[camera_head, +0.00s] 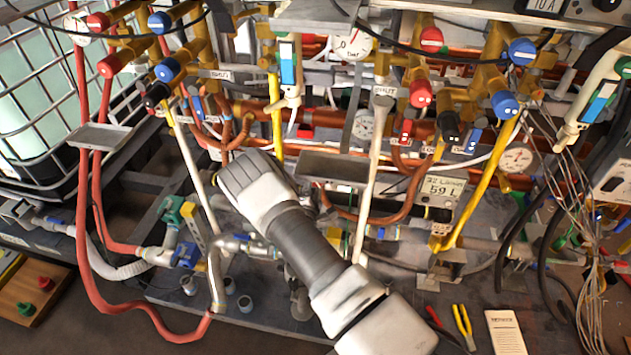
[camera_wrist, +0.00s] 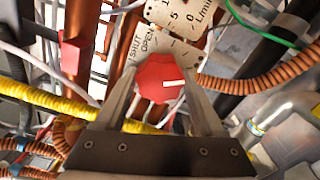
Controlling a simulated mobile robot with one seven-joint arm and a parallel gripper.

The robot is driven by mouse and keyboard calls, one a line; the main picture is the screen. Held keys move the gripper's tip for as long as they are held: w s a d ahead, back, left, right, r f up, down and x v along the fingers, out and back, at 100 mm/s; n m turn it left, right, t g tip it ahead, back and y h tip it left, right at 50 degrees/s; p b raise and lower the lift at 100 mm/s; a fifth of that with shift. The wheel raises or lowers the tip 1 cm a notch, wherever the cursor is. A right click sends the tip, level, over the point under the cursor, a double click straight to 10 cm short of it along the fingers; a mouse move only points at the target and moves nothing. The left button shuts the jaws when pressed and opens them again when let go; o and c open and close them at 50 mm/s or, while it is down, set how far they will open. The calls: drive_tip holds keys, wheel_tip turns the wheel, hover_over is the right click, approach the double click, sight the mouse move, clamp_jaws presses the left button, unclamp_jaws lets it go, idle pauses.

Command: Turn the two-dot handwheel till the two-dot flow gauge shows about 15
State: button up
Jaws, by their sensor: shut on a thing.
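In the wrist view my gripper (camera_wrist: 161,88) is shut on a red handwheel (camera_wrist: 157,72), with one finger on each side of it. A white line marks the wheel's face. Behind it is a pale plate (camera_wrist: 147,42) lettered SHUT and OPEN. No dots can be made out on this wheel. Above it is a pale scale (camera_wrist: 183,14) with figures and L/min, partly cut off by the top edge; its reading cannot be told. In the head view my arm hides the fingers and the held wheel.
Red and blue valve knobs (camera_head: 420,93) crowd the pipework in the head view. Dial gauges (camera_head: 517,158) sit among the pipes. Corrugated copper hoses (camera_wrist: 250,83) and a yellow pipe (camera_wrist: 45,104) pass close to my gripper. Pliers (camera_head: 463,322) lie at the front.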

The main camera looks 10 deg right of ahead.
drive_tip(key=shift+f+m, duration=0.1)
drive_tip(key=shift+m, duration=1)
drive_tip(key=shift+a, duration=0.1)
drive_tip(key=o, duration=1.4)
drive_tip(key=shift+c, duration=0.2)
drive_tip(key=shift+s, duration=0.15)
drive_tip(key=p+v, duration=0.1)
drive_tip(key=v, duration=1.6)
drive_tip(key=shift+s, duration=0.2)
